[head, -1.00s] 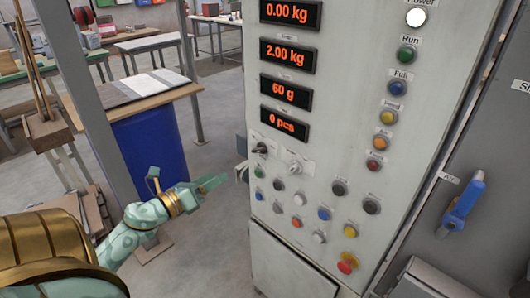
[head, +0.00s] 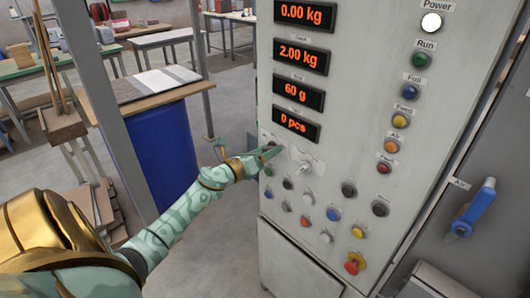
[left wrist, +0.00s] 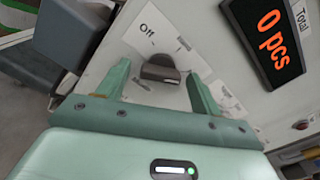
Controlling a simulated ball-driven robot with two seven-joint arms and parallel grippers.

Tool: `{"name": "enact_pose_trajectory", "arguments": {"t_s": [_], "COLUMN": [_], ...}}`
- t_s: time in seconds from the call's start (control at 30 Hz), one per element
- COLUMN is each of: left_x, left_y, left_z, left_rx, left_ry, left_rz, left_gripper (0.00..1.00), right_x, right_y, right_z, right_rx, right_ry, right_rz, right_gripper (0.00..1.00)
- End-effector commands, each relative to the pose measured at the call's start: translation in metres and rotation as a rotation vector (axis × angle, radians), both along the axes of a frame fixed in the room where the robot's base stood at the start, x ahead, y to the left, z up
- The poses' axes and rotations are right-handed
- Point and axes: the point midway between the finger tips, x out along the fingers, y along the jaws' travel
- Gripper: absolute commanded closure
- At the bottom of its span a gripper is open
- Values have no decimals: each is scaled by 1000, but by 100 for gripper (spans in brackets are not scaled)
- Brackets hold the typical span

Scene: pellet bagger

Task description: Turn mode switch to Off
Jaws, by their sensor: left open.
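The mode switch (left wrist: 160,70) is a dark knob on a white label plate, with the word "Off" (left wrist: 147,30) printed above it in the left wrist view. My left gripper (left wrist: 157,78) is open, with one finger on each side of the knob; I cannot tell whether either finger touches it. In the head view my left gripper (head: 266,157) is at the left edge of the panel and mostly hides the mode switch. My right gripper is not in view.
The cabinet front (head: 360,60) carries red number displays (head: 297,92). A second, light-coloured switch (head: 303,168) sits just right of my gripper. Several push buttons lie below, with a red emergency button (head: 354,265).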

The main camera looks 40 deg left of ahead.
Motion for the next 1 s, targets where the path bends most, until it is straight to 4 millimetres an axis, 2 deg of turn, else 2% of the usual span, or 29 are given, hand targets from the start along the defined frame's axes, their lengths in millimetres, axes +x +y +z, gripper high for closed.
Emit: {"name": "enact_pose_trajectory", "arguments": {"t_s": [0.23,0.4,0.77,1.0], "left_x": [1,1,0,0], "left_y": [0,0,0,0], "left_z": [0,0,1,2], "left_rx": [0,0,-39,-175], "left_ry": [0,0,3,15], "left_rz": [0,0,0,1], "left_gripper": [35,79,79,79], "right_x": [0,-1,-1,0], "right_y": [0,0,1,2], "right_z": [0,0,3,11], "right_rx": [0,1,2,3], "right_ry": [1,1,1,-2], "right_rz": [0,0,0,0], "right_gripper": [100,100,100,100]}}
